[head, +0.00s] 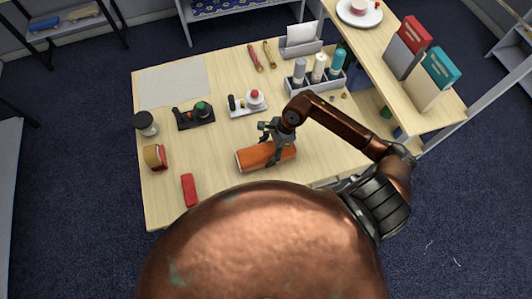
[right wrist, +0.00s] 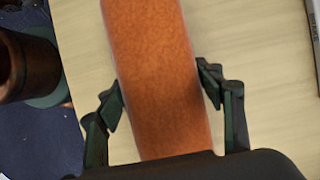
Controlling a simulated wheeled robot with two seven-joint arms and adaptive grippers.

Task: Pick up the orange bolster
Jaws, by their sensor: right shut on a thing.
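The orange bolster (head: 256,157) is a cylinder lying on its side near the front middle of the table (head: 215,175). My right gripper (head: 276,155) is over the right half of the bolster in the head view, with its fingers on either side. In the right wrist view the bolster (right wrist: 158,75) runs lengthwise between the two fingers of the right gripper (right wrist: 160,95), which are shut on it. Whether the bolster touches the table or is slightly raised is hard to tell. My left gripper is not in view.
A red block (head: 189,190) lies left of the bolster, near the front edge. A dark device with a green knob (head: 202,108) and a light one with a red knob (head: 254,98) stand behind. A bottle rack (head: 315,82) is at the back right. A raised shelf (head: 385,80) borders the right side.

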